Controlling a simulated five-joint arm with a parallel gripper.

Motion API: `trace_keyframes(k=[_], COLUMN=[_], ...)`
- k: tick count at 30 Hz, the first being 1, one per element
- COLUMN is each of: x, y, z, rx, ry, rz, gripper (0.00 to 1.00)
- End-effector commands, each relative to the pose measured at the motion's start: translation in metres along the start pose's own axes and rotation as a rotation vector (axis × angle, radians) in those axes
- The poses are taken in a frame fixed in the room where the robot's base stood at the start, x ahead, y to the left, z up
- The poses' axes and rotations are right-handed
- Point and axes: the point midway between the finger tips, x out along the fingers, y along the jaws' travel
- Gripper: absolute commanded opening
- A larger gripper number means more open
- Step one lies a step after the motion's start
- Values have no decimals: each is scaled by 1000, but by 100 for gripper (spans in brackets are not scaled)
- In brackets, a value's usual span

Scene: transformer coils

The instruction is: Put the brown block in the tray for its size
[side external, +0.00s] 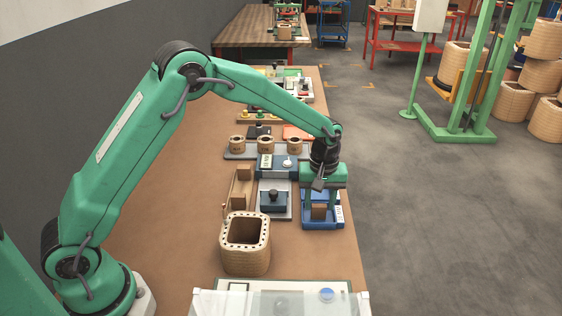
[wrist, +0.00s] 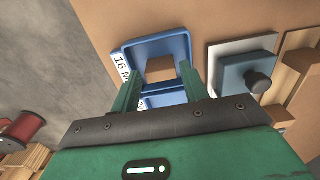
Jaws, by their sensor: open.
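The brown block (wrist: 160,69) sits inside a blue tray (wrist: 178,43) whose white label starts with "16". In the side view the block (side external: 319,212) shows low in the blue tray (side external: 322,225), beneath my gripper (side external: 320,193). My gripper (wrist: 158,72) is open, with one green finger on either side of the block in the wrist view. I cannot tell whether the fingers touch the block. A second blue section shows nearer my gripper, partly hidden by the fingers.
A dark blue knobbed device (side external: 273,200) stands left of the tray, with a wooden rack (side external: 241,187) beyond it. A large square coil (side external: 246,243) stands in front. Three small coils (side external: 266,144) stand behind. The bench's right edge is close to the tray.

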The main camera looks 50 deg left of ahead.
Motion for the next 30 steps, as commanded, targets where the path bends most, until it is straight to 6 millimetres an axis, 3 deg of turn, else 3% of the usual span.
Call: trace_keyframes(k=[15,21,30], x=[-79,-91,-92], y=[0,0,0], z=[0,0,0], rx=[0,0,0], ry=[1,0,0], rz=[1,0,0], gripper=[45,45,45])
